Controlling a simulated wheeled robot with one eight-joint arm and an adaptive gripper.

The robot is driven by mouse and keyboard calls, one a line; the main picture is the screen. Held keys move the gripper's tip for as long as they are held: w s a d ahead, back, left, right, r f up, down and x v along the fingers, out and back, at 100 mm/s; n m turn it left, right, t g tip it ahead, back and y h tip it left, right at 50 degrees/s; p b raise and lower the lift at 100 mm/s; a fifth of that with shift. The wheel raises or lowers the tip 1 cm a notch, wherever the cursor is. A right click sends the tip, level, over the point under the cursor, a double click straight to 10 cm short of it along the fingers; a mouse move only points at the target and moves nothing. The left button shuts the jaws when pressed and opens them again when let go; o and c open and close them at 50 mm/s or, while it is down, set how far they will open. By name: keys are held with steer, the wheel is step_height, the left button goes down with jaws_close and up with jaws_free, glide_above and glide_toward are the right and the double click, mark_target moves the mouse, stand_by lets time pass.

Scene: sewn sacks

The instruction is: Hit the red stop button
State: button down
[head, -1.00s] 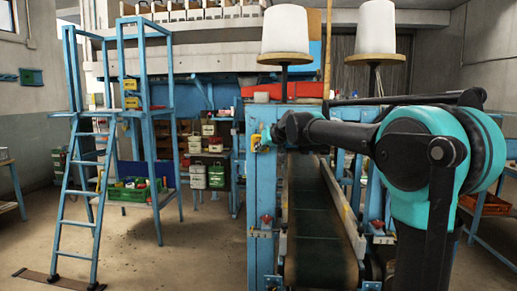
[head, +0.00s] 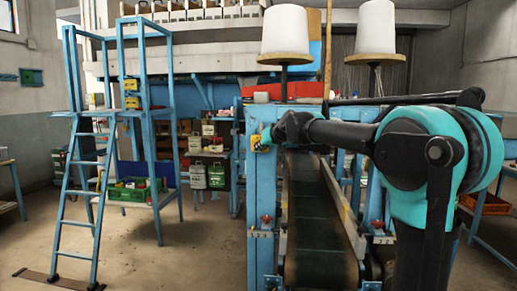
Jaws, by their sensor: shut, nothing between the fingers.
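A small yellow box (head: 256,142) sits on the upper part of the blue machine post (head: 261,185), left of the conveyor. No red button face shows clearly on it; my gripper may hide part of it. My gripper (head: 268,136) reaches in from the right, in front of the post, its tip close beside the yellow box. It is shut and empty. I cannot tell whether it touches the box. A small red knob (head: 266,219) shows lower on the same post.
A dark conveyor belt (head: 316,225) runs away right of the post. Two white thread cones (head: 290,32) stand above the machine. A blue ladder platform (head: 100,180) stands at left, with a green crate (head: 130,190) beside it.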

steer(key=shift+w, duration=0.3)
steer(key=shift+w, duration=0.55)
stand_by(0.7)
steer(key=shift+s, duration=1)
steer(key=s, duration=0.5)
steer(key=shift+a, duration=0.1)
stand_by(0.6)
